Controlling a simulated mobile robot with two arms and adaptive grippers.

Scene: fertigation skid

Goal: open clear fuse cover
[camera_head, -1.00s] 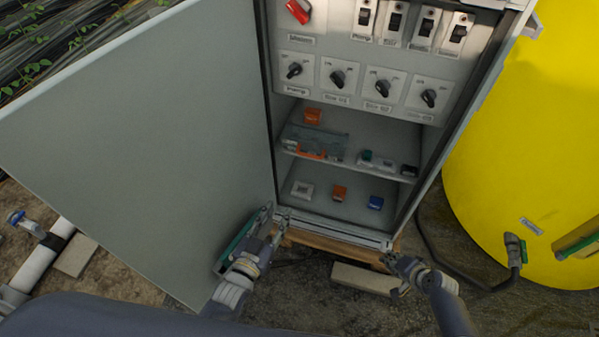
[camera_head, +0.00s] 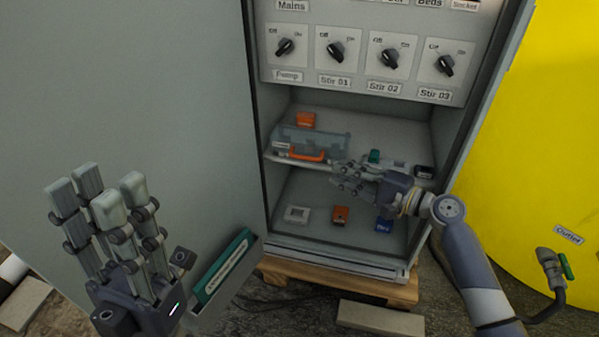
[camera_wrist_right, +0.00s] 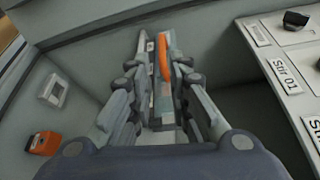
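The clear fuse cover (camera_head: 324,140) is a see-through lid with an orange handle (camera_head: 308,156) at its front. It sits on the cabinet's middle shelf and looks lowered. My right gripper (camera_head: 342,178) is just right of and in front of the handle, fingers pointing left. In the right wrist view its fingers (camera_wrist_right: 153,45) are spread, with the orange handle (camera_wrist_right: 164,58) ahead between or just beyond the tips; contact cannot be told. My left gripper (camera_head: 95,190) is open and empty in front of the cabinet door, fingers up.
The open grey door (camera_head: 130,80) fills the left, with a green booklet in a holder (camera_head: 225,270) on it. Rotary switches (camera_head: 390,57) sit on the panel above. Small modules stand on both shelves, including an orange one (camera_head: 340,214). A yellow tank (camera_head: 540,150) is at right.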

